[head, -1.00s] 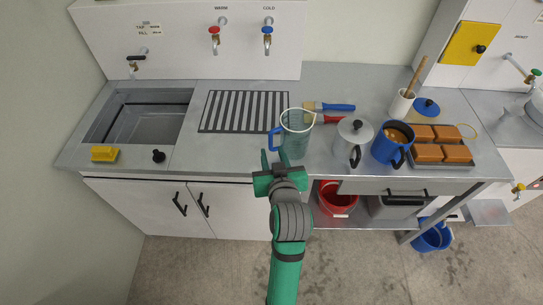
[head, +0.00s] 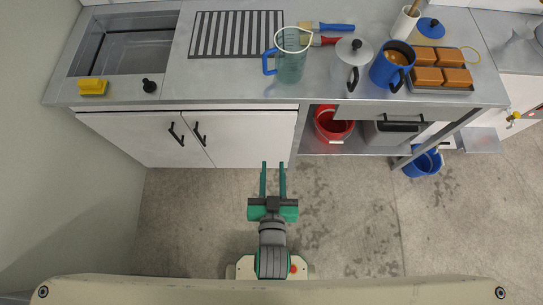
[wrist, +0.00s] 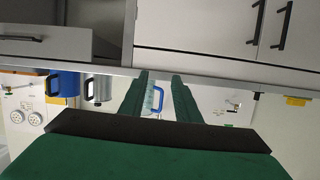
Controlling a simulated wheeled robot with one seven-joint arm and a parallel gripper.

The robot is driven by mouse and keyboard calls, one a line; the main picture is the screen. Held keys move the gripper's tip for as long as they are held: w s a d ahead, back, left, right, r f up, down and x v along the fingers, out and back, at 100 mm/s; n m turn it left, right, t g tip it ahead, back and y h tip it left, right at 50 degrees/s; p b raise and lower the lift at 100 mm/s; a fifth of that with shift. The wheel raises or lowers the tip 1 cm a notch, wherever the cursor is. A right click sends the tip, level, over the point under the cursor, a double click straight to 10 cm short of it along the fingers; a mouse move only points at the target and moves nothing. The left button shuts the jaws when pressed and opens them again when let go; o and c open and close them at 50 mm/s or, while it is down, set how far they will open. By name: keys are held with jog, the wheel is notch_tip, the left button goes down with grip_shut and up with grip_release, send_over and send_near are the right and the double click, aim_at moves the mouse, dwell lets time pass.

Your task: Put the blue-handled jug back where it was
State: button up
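The clear jug (head: 291,60) with a blue handle stands upright on the counter in the head view, just right of the striped drain mat (head: 236,34). Its handle points left. My gripper (head: 273,166) is open and empty over the floor, in front of the cabinets and well short of the jug. In the wrist view, where the scene appears upside down, the jug (wrist: 154,101) shows between and beyond the two green fingers. It is apart from them.
Right of the jug are two brushes (head: 328,27), a grey lidded pot (head: 352,54), a blue pot (head: 391,66) and orange blocks (head: 441,67). A sink (head: 123,45), yellow sponge (head: 93,87) and black knob (head: 149,85) are left. Floor in front is clear.

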jog(key=f+v, duration=0.1)
jog(key=v, duration=1.3)
jog(key=shift+s+a+f+t, duration=0.15)
jog(key=shift+s+f+t, duration=0.05)
jog(key=shift+f+t, duration=0.2)
